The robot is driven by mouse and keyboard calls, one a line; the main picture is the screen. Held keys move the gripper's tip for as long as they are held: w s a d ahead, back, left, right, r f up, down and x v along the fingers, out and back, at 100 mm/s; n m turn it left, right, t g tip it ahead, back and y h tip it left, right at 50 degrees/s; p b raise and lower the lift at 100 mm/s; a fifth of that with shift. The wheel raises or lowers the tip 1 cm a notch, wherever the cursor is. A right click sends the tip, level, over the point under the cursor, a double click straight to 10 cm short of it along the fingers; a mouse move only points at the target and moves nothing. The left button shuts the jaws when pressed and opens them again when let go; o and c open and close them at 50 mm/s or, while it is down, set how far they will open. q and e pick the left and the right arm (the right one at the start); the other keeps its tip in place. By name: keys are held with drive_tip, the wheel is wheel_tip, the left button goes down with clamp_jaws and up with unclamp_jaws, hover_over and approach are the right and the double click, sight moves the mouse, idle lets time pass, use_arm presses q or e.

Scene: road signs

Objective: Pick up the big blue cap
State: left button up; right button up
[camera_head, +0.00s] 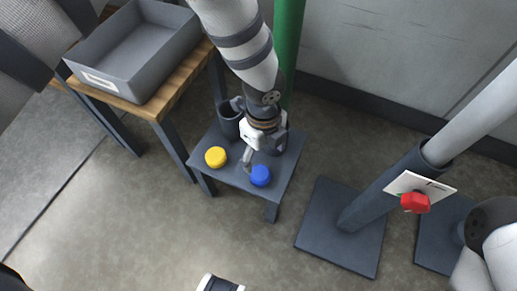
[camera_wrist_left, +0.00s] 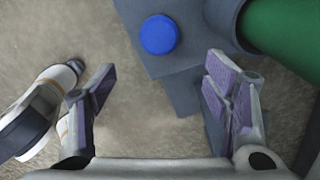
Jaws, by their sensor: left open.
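The big blue cap (camera_head: 260,176) sits near the front edge of a small dark grey stool (camera_head: 236,172). It is round and also shows in the left wrist view (camera_wrist_left: 158,34), at the top, beyond the fingertips. My left gripper (camera_head: 259,153) is above the stool, just behind the blue cap in the head view. Its fingers are apart and empty in the left wrist view (camera_wrist_left: 163,94). The cap is not between them.
A yellow cap (camera_head: 215,157) lies left of the blue one. A dark cup-like container (camera_head: 230,122) stands behind it. A green post (camera_head: 288,45) rises behind the stool. A grey bin (camera_head: 140,55) stands on a wooden table. A red object on a white plate (camera_head: 415,202) is at right.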

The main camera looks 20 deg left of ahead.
use_arm(q)
drive_tip(key=w, duration=0.1)
drive_tip(key=b, duration=0.2)
hover_over(260, 173)
drive_tip(key=f, duration=0.5)
drive_tip(key=shift+w+d+f, duration=0.25)
drive_tip(key=shift+d+f, duration=0.05)
drive_tip(key=shift+f, duration=0.05)
drive_tip(key=f, duration=0.2)
drive_tip(key=f+b, duration=0.1)
drive_tip(key=f, duration=0.1)
drive_tip(key=f+b, duration=0.1)
drive_tip(key=f, duration=0.1)
drive_tip(key=shift+s+a, duration=0.2)
drive_tip(key=shift+s, duration=0.15)
drive_tip(key=shift+w, duration=0.1)
use_arm(e)
drive_tip(key=f, duration=0.1)
drive_tip(key=s+f, duration=0.1)
drive_tip(key=f, duration=0.1)
drive_tip(key=shift+s+a+f+g, duration=0.1)
drive_tip(key=shift+s+f+g, duration=0.1)
drive_tip(key=shift+f+g, duration=0.1)
use_arm(q)
drive_tip(key=c, duration=0.9)
